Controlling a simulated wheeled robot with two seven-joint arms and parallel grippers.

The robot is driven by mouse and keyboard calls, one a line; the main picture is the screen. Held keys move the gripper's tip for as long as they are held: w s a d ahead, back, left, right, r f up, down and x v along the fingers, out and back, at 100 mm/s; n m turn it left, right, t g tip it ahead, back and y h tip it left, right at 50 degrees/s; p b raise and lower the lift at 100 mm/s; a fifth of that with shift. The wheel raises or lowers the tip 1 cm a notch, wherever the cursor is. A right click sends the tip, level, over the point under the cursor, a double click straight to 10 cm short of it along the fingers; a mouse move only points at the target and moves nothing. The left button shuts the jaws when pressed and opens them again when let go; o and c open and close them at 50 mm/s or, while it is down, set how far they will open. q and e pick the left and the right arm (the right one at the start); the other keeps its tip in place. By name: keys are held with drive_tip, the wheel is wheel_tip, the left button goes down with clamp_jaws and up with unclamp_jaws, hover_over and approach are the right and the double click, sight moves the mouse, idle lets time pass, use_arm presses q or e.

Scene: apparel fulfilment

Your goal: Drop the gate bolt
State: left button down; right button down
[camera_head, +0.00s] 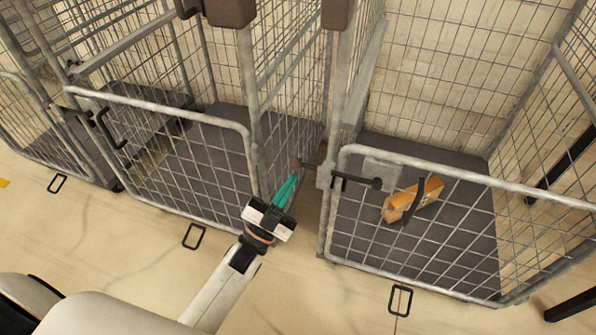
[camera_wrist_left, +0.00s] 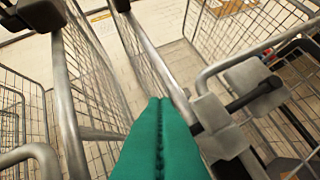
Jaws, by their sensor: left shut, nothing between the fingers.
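The gate bolt (camera_head: 355,181) is a black rod with a round knob, on a grey plate at the upper left corner of the right cage's mesh gate (camera_head: 430,230). It lies roughly level across the corner post. In the left wrist view the black bolt (camera_wrist_left: 255,95) shows at the right, beside pale metal blocks. My left gripper (camera_head: 290,184) has teal fingers, pressed together and empty. It is left of the bolt, apart from it, in front of the gap between two cages. The teal fingers (camera_wrist_left: 160,105) fill the lower middle of the wrist view. My right gripper is not seen.
An orange-brown package (camera_head: 412,199) lies inside the right cage. Another wire cage with a closed low gate (camera_head: 180,165) stands to the left, with a similar black latch (camera_head: 110,130). Cage posts rise close to my left gripper. The floor in front (camera_head: 330,300) is mostly clear.

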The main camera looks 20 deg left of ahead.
use_arm(q)
drive_tip(key=v, duration=0.5)
drive_tip(key=shift+a, duration=0.15)
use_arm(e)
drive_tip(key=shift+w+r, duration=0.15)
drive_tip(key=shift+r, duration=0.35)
use_arm(q)
drive_tip(key=shift+f, duration=0.15)
